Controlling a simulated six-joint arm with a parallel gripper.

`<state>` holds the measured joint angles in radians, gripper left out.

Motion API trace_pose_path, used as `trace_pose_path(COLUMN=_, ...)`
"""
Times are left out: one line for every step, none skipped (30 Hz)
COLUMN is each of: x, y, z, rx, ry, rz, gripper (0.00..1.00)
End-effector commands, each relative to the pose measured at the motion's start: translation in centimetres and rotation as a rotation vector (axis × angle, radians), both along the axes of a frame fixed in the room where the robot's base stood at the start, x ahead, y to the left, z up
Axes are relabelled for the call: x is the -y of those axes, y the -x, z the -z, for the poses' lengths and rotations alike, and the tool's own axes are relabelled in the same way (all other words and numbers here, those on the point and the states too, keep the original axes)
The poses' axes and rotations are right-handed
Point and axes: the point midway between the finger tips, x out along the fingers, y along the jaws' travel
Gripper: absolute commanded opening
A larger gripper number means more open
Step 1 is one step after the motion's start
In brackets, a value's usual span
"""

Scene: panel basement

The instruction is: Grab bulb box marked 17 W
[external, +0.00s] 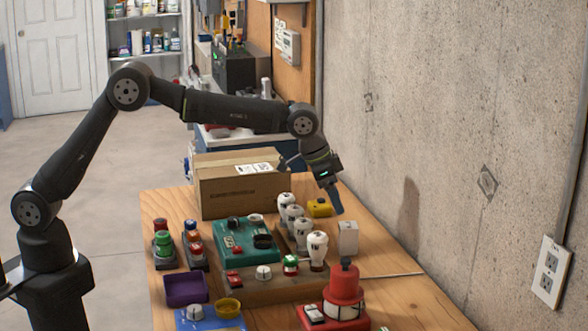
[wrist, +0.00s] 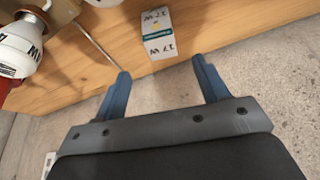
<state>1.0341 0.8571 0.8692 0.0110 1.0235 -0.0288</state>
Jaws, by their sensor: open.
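The small box marked 17 W (wrist: 160,32) stands near the table edge in the wrist view, pale grey with a darker stripe. In the external view the white-grey box (external: 348,237) is at the table's right side, beside the row of bulbs. My gripper (wrist: 160,82) is open and empty, its two blue fingers apart, with the box beyond and between the fingertips in the picture. In the external view my gripper (external: 312,180) hangs above and behind the box, apart from it.
White bulbs (external: 317,248) stand left of the box, one also close at left in the wrist view (wrist: 20,45). A red round device (external: 344,290) stands in front. A thin rod (external: 395,275) lies nearby. A cardboard carton (external: 240,190) is behind. The concrete wall (external: 450,130) rises right.

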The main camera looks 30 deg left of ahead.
Motion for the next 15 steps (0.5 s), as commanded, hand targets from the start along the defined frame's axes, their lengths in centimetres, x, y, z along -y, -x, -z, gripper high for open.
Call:
trace_pose_path(x=0.4, y=-0.2, z=1.2, rx=-0.002, ry=-0.003, rz=0.000, gripper=0.67)
trace_pose_path(x=0.6, y=-0.4, z=1.9, rx=-0.002, ry=-0.003, rz=0.000, gripper=0.67)
trace_pose_path(x=0.9, y=-0.6, z=2.6, rx=-0.001, ry=-0.001, rz=0.000, gripper=0.67)
trace_pose_path(x=1.1, y=-0.7, z=3.2, rx=-0.001, ry=-0.002, rz=0.000, gripper=0.67)
trace_pose_path(x=1.2, y=-0.8, z=3.7, rx=-0.001, ry=-0.002, rz=0.000, gripper=0.67)
trace_pose_path(x=1.4, y=-0.9, z=4.3, rx=-0.001, ry=-0.002, rz=0.001, gripper=0.67)
trace_pose_path(x=1.6, y=-1.0, z=4.7, rx=0.000, ry=-0.001, rz=0.001, gripper=0.67)
trace_pose_path(x=1.7, y=-1.1, z=5.1, rx=0.000, ry=-0.001, rz=0.001, gripper=0.67)
trace_pose_path(x=1.9, y=-1.2, z=5.4, rx=0.000, ry=0.000, rz=0.001, gripper=0.67)
trace_pose_path(x=2.0, y=-1.3, z=5.6, rx=0.001, ry=0.001, rz=0.001, gripper=0.67)
trace_pose_path(x=2.0, y=-1.3, z=5.8, rx=0.001, ry=0.001, rz=0.001, gripper=0.67)
trace_pose_path(x=2.1, y=-1.3, z=6.0, rx=0.001, ry=0.001, rz=0.001, gripper=0.67)
trace_pose_path(x=2.1, y=-1.4, z=6.1, rx=0.001, ry=0.001, rz=0.001, gripper=0.67)
trace_pose_path(x=2.1, y=-1.4, z=6.2, rx=0.000, ry=0.000, rz=0.001, gripper=0.67)
trace_pose_path(x=2.1, y=-1.4, z=6.4, rx=0.000, ry=0.000, rz=0.001, gripper=0.67)
